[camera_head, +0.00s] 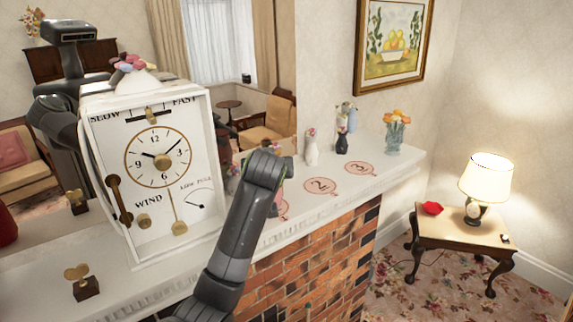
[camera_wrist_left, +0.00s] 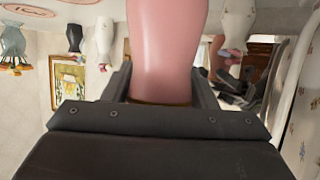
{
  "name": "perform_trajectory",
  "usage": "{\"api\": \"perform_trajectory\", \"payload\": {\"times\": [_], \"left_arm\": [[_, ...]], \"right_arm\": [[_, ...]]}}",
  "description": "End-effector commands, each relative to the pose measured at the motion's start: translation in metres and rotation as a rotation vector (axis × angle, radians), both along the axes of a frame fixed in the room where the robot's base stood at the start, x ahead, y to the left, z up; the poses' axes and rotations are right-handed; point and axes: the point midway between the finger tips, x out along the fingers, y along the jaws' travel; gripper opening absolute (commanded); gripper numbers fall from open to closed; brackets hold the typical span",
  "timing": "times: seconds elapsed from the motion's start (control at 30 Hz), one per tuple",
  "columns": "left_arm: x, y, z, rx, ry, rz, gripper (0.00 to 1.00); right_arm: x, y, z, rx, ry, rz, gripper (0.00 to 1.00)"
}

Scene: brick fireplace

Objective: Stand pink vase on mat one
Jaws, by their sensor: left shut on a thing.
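The pink vase (camera_wrist_left: 167,45) fills the middle of the left wrist view, between the fingers of my left gripper (camera_wrist_left: 165,88), which is shut on it. In the head view my left arm's wrist covers most of the gripper and vase. Mat one (camera_head: 284,209) is a pink disc on the white mantel shelf, mostly hidden behind that arm. Whether the vase touches the mat cannot be told. Mat two (camera_head: 321,186) and mat three (camera_head: 359,168) lie farther along, both bare. My right gripper is not in view.
A large white clock (camera_head: 155,165) stands left of my arm on the mantel (camera_head: 400,170). A white vase (camera_head: 312,149), a black vase (camera_head: 342,144) and a glass vase with orange flowers (camera_head: 396,135) stand behind the mats. A mirror backs the shelf.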

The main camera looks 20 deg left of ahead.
Motion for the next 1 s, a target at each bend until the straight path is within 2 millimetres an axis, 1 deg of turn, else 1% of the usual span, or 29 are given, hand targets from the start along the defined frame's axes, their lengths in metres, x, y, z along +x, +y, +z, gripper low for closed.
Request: {"api": "perform_trajectory", "payload": {"times": [0.13, 0.17, 0.3, 0.57, 0.7, 0.87, 1.0], "left_arm": [[0.0, 0.0, -0.005, 0.0, 0.0, 0.0, 0.24], [0.0, 0.0, -0.005, 0.0, 0.001, 0.0, 0.55], [0.0, 0.0, -0.005, 0.0, 0.001, 0.0, 0.73], [0.0, 0.0, -0.004, 0.0, 0.0, 0.0, 0.74], [-0.001, -0.001, 0.002, 0.0, -0.001, 0.0, 0.74], [-0.018, -0.008, 0.007, 0.001, -0.005, -0.003, 0.74], [-0.043, -0.016, 0.018, 0.001, -0.006, -0.003, 0.74]], "right_arm": [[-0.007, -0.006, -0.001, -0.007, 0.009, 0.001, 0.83], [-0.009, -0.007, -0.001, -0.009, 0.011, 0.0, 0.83], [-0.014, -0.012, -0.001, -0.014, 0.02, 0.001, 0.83], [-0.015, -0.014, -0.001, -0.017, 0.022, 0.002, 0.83], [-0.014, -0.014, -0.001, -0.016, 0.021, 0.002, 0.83], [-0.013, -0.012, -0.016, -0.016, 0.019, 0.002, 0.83], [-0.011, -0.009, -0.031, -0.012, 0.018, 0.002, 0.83]]}}
